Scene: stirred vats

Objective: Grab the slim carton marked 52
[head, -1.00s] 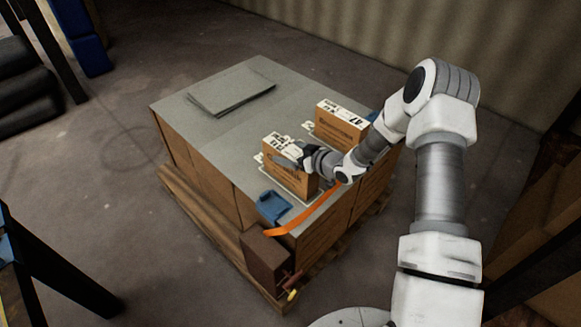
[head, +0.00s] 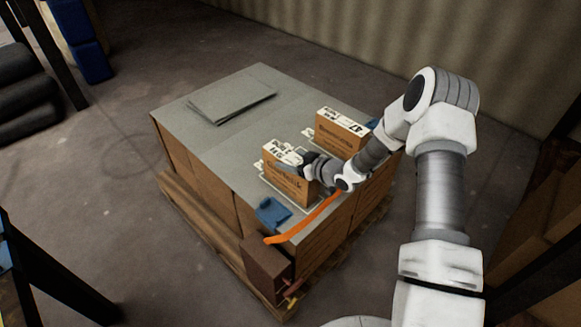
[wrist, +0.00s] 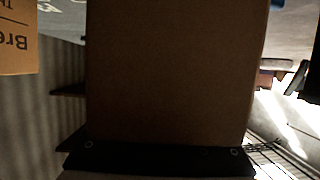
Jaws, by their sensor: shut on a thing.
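A slim brown carton with a white label on top (head: 287,180) stands upright on the grey top of the stacked load, near its front right edge. The number on its label is too blurred to read. My gripper (head: 300,170) is shut on this carton from the right. In the wrist view the carton (wrist: 175,75) fills the middle, with the dark gripper edge below it. A second slim carton, its label seeming to read 47 (head: 341,134), stands behind and to the right, apart from the held one.
The load's grey top (head: 205,140) is mostly clear on the left, with flat grey sheets (head: 231,101) at the back. A blue holder (head: 272,213), an orange strap (head: 303,222) and a brown box (head: 266,261) are at the front corner.

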